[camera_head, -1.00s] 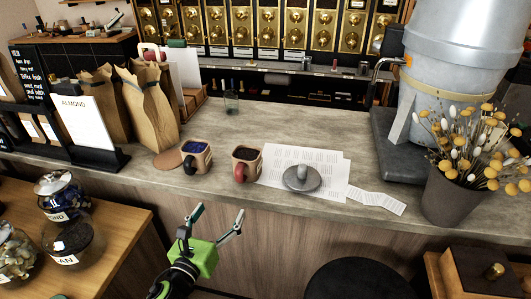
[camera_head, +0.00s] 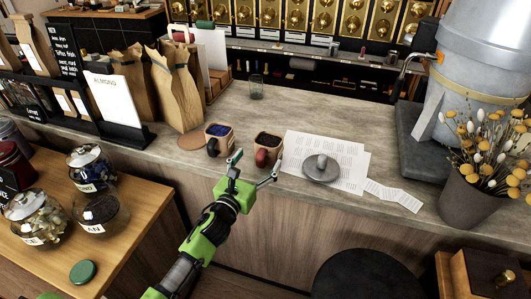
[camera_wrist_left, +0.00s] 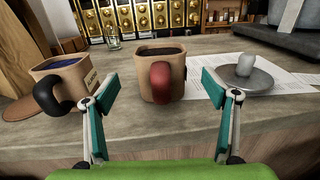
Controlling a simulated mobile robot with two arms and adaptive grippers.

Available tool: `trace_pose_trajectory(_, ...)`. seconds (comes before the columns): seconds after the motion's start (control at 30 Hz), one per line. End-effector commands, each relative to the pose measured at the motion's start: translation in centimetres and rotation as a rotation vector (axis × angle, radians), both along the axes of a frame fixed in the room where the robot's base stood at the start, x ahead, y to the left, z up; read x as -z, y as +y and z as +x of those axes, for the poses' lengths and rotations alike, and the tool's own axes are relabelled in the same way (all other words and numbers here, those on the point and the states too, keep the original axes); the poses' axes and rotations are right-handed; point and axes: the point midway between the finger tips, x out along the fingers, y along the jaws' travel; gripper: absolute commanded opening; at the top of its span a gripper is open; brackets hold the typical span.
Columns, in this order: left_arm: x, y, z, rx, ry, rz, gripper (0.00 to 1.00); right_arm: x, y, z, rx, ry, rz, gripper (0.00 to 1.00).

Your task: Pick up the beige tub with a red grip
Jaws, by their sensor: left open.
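The beige tub with a red grip (camera_head: 268,149) stands upright on the counter, filled with something dark. In the left wrist view the tub (camera_wrist_left: 150,62) is straight ahead, its red grip (camera_wrist_left: 160,82) facing me. My left gripper (camera_head: 256,165) is open at the counter's front edge, just short of the tub. In the left wrist view the fingers of my left gripper (camera_wrist_left: 158,92) are spread to either side of the tub, apart from it. A similar beige tub with a black grip (camera_head: 218,140) stands to its left. My right gripper is not in view.
Papers (camera_head: 325,160) with a grey round weight (camera_head: 321,168) lie to the right of the tub. Paper bags (camera_head: 178,92) and a glass (camera_head: 256,87) stand behind. A flower pot (camera_head: 470,198) is far right. Jars (camera_head: 92,168) stand on the lower left table.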

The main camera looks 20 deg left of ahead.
Motion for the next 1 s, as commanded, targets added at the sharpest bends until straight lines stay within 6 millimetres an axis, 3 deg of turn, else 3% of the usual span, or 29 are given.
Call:
trace_pose_trajectory(0.2, -0.2, -0.3, 2.5, -0.001, 0.0, -0.002, 0.78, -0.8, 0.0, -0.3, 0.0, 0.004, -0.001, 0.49)
trace_pose_trajectory(0.5, -0.1, -0.4, 2.9, 0.001, 0.0, -0.001, 0.78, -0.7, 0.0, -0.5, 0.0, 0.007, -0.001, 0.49)
trace_pose_trajectory(0.57, -0.1, -0.4, 2.9, 0.001, 0.0, -0.001, 0.66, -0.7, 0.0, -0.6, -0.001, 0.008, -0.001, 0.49)
trace_pose_trajectory(0.73, -0.1, -0.4, 2.9, 0.001, 0.0, -0.001, 0.21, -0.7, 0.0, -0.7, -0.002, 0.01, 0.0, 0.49)
trace_pose_trajectory(1.0, -0.2, -0.4, 2.9, 0.001, -0.001, -0.001, 0.21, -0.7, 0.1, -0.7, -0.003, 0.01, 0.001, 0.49)
